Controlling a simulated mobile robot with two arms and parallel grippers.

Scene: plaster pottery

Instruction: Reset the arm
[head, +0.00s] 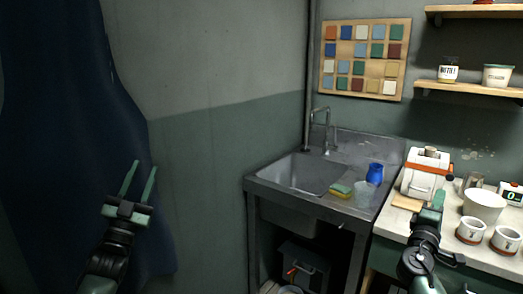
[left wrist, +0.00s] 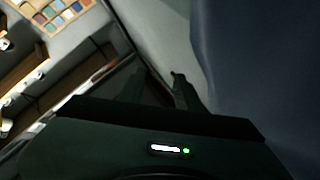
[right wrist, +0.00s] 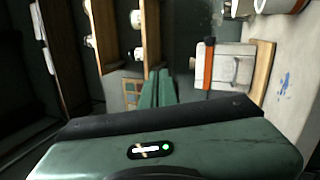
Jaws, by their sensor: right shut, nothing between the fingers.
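My left gripper (head: 140,178) is raised in front of the dark blue hanging cloth at the left of the head view. Its two green fingers stand apart with nothing between them; they also show spread in the left wrist view (left wrist: 158,82). My right gripper (head: 438,200) is at the right of the head view, in front of the counter. Its fingers are together and empty, as the right wrist view (right wrist: 157,82) also shows. In the head view it overlaps the counter's front part; I cannot tell its height above it.
A metal sink (head: 300,175) holds a blue cup (head: 375,174), a clear glass and a sponge (head: 341,190). The counter (head: 390,220) bears a white plaster mould (head: 424,177) with an orange strap, a white bowl (head: 484,205) and two cups. A dark blue cloth (head: 70,120) hangs at left.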

